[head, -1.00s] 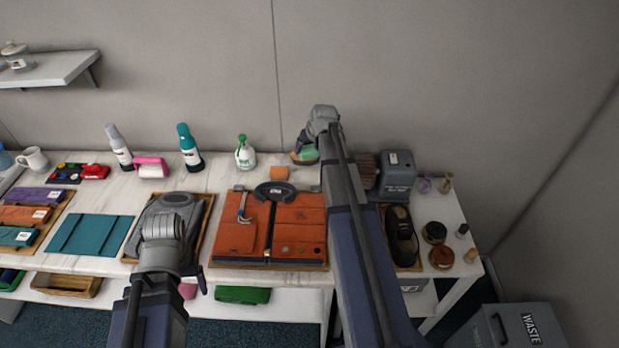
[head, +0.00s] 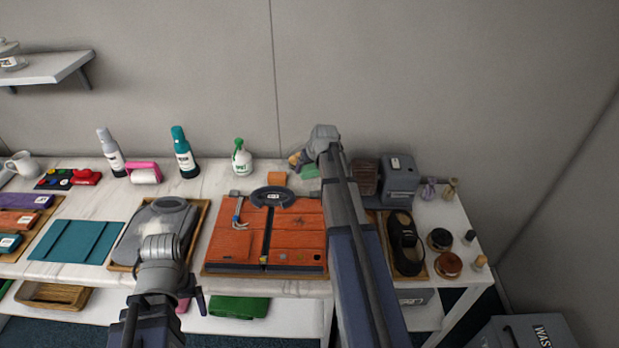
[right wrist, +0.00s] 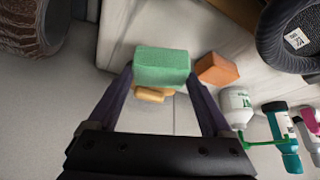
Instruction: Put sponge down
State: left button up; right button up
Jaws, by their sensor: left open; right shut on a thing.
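A green block, which I take as the sponge (right wrist: 162,65), sits between the fingers of my right gripper (right wrist: 160,74) in the right wrist view. The right gripper is shut on it. In the head view the sponge (head: 310,171) shows partly behind my right wrist, low near the back of the white table. I cannot tell whether it touches the tabletop. A small yellowish thing (right wrist: 150,94) shows just beside it, partly hidden. My left gripper (head: 188,290) is open, over the front edge by the grey item; its fingertips are mostly hidden.
An orange block (head: 277,178) stands left of the sponge, close by. A green-white spray bottle (head: 242,160) is further left. A brown roll-like thing (head: 366,178) and a grey box (head: 399,181) stand right. An orange kit board (head: 235,262) lies in front.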

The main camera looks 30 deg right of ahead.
aim_at(311, 171)
jog(key=shift+f+b, duration=1.55)
jog(key=shift+f, duration=0.25)
jog(key=shift+f, duration=0.1)
jog(key=shift+f, duration=0.15)
jog(key=o, duration=1)
jog(key=shift+r, duration=0.25)
jog(key=shift+r, duration=0.15)
jog(key=p+v, duration=1)
jog(key=v, duration=0.1)
jog(key=shift+s+r, duration=0.2)
jog(key=shift+r, duration=0.1)
